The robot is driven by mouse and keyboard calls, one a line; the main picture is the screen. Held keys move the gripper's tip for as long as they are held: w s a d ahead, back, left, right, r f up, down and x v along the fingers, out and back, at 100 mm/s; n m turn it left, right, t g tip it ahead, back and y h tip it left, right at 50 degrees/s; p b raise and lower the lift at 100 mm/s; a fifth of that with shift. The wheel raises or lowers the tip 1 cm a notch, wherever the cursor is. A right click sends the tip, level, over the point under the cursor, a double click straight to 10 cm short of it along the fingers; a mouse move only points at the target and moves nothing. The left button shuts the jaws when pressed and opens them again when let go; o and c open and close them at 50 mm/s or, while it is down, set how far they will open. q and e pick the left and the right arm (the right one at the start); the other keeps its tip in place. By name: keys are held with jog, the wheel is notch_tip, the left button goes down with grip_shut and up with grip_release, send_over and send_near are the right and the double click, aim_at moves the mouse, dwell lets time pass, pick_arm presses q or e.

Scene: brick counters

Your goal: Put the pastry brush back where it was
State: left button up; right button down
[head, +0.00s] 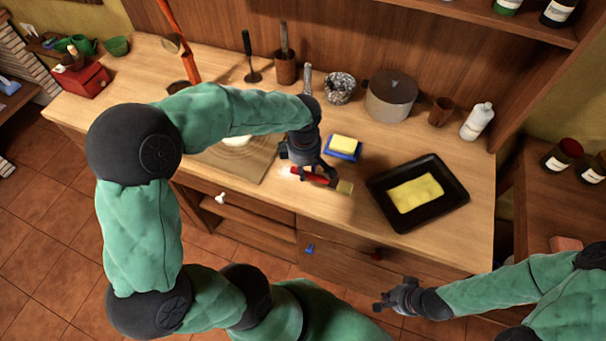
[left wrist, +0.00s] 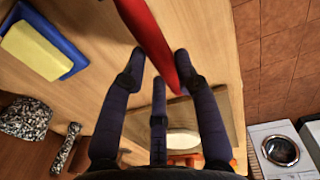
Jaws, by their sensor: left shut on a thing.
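The pastry brush (head: 323,179) has a red handle and a pale tan head (head: 345,187), which points right toward the black tray. My left gripper (head: 304,170) is shut on the red handle near the counter's front edge. In the left wrist view the red handle (left wrist: 150,38) runs between the fingertips of my left gripper (left wrist: 165,78), and the brush head is out of that picture. I cannot tell whether the brush touches the wood. My right gripper (head: 388,298) is in front of the counter, away from the brush; its fingers are too small to read.
A black tray (head: 452,204) with a yellow sheet (head: 416,192) lies right of the brush. A blue dish (head: 343,156) with a yellow block stands behind it. A wooden board (head: 250,168) lies left. A pot (head: 391,100), cups and a white bottle (head: 477,121) line the back.

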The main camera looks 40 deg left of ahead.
pick_arm(q)
jog(key=shift+w+a+f, duration=0.25)
jog(key=shift+a+f, duration=0.25)
jog(key=shift+f, duration=0.15)
notch_tip(320, 180, down, 4)
jog(key=shift+w+a+r+b, duration=0.15)
jog(key=shift+r+b, duration=0.1)
jog(key=shift+b, duration=0.55)
jog(key=shift+r, duration=0.1)
jog(key=o, duration=0.7)
jog(key=shift+f, duration=0.2)
jog(key=o, duration=0.4)
jog(key=shift+r, duration=0.1)
